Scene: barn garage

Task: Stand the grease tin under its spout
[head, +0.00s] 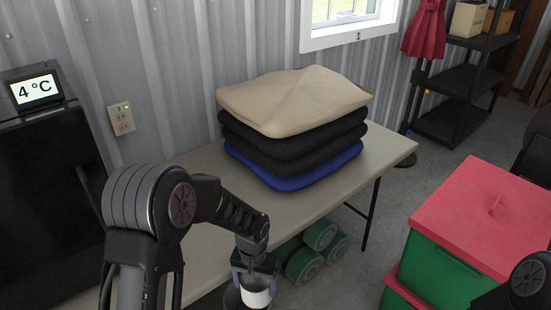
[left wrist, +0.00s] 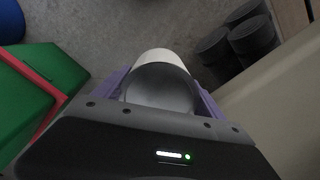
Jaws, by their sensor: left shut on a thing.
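A white open-topped tin (head: 257,293) is between the fingers of my left gripper (head: 256,284), low at the front edge of the table in the head view. In the left wrist view the tin (left wrist: 160,84) shows its pale rim and empty-looking grey inside. The purple fingers of my left gripper (left wrist: 163,92) are shut on it from both sides. The tin is in the air beside the table, above the floor. No spout can be made out in either view. My right gripper is out of view; only a dark part of that arm shows at the lower right.
A grey table (head: 394,151) bears a stack of tan, black and blue folded cushions (head: 295,104). Several green rolls (head: 304,265) lie under it. Green bins with a red lid (head: 482,213) stand at right. Bare floor (head: 345,285) lies between. A black shelf (head: 465,80) stands behind.

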